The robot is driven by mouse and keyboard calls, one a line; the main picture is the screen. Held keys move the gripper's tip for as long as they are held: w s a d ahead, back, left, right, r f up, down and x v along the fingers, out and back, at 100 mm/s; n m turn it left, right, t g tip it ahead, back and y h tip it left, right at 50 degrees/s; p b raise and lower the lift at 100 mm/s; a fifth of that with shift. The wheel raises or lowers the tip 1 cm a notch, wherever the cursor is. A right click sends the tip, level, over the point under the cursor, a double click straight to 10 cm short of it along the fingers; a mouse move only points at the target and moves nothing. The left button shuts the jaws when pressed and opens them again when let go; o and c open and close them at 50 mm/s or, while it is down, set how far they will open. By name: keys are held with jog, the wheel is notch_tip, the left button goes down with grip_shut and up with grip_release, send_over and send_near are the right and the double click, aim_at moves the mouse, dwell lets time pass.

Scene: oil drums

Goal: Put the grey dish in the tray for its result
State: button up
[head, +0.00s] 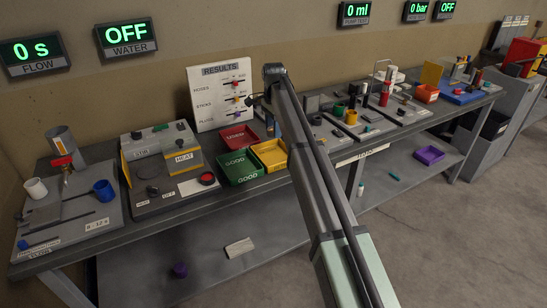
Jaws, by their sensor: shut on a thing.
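I cannot pick out a grey dish in the head view. The red tray (236,138), the green tray (237,176) labelled GOOD and the yellow tray (270,160) stand together on the bench, below the results board (222,92). The board has three sliders with red, yellow and purple knobs. My arm rises from the bottom right and ends in front of the bench, just right of the board. My gripper cannot be made out; the arm hides the area behind it.
Left on the bench (70,273) are a board with cups (100,225) and a HEAT station (160,150). Several tools and containers stand to the right. A purple tray (429,155) lies on the lower shelf. Screens on the wall read 0 s, OFF, 0 ml and 0 bar.

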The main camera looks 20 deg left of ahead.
aim_at(274, 157)
jog(key=shift+f, duration=5)
jog(key=shift+f, duration=0.15)
jog(key=o, duration=1.1)
jog(key=shift+o, duration=0.2)
notch_tip(274, 157, up, 12)
jog(key=shift+r, duration=0.2)
